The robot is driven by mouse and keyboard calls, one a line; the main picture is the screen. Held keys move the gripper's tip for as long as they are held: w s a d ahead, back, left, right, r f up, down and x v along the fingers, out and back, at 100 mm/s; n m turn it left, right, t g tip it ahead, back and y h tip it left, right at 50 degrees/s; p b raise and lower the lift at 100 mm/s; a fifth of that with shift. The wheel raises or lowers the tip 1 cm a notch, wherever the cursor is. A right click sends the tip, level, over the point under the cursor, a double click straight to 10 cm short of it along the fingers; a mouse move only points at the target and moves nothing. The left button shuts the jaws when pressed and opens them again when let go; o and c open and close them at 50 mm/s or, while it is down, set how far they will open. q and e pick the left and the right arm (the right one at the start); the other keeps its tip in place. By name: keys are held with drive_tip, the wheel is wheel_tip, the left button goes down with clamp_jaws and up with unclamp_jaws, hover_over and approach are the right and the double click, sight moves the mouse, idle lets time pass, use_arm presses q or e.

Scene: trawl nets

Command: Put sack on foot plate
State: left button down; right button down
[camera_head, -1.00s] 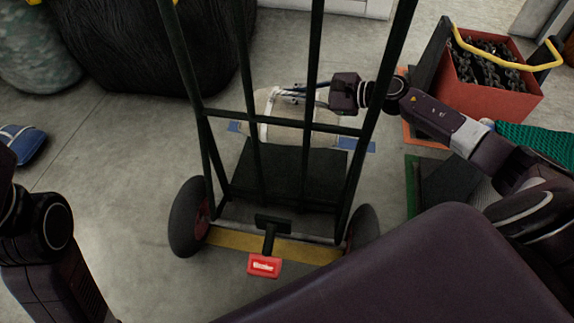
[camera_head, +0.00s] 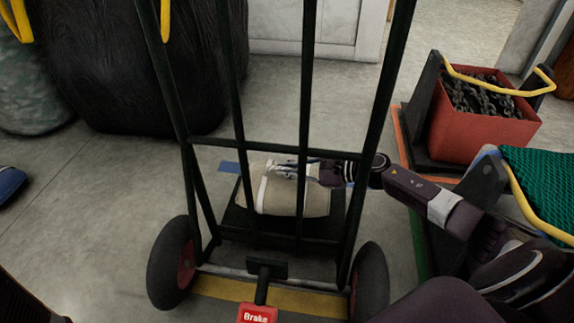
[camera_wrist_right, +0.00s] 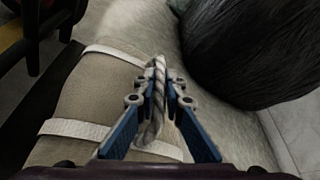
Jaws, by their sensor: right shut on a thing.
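The sack (camera_head: 280,200) is beige with white bands and shows between the trolley bars in the head view. It lies over the dark foot plate (camera_head: 275,226), whose near part stays bare. I cannot tell whether the sack rests on the plate or hangs just above it. My right gripper (camera_head: 285,168) reaches in from the right, behind the bars. In the right wrist view its blue fingers (camera_wrist_right: 158,105) are shut on the rope handle (camera_wrist_right: 158,72) of the sack (camera_wrist_right: 85,105). My left gripper is out of view.
The hand truck's dark upright bars (camera_head: 307,90) stand between my head and the sack. A red crate of chain (camera_head: 480,133) and a green net (camera_head: 540,175) are at the right. A large black bag (camera_head: 115,70) stands at the back left.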

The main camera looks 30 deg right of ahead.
sight(288, 179)
drive_tip(key=shift+w+f+b, duration=0.15)
drive_tip(key=shift+f+b, duration=1.25)
drive_tip(key=shift+f, duration=0.55)
drive_tip(key=c, duration=2.3)
unclamp_jaws()
drive_tip(key=shift+f, duration=0.2)
drive_tip(key=shift+o, duration=1.4)
drive_tip(key=shift+s+d, duration=0.1)
drive_tip(key=shift+s, duration=0.1)
drive_tip(key=p+v, duration=0.5)
drive_tip(key=v, duration=0.5)
drive_tip(key=shift+s+d+r, duration=0.1)
drive_tip(key=shift+s+r, duration=0.1)
drive_tip(key=shift+s+d+r, duration=0.1)
drive_tip(key=shift+s+d, duration=0.35)
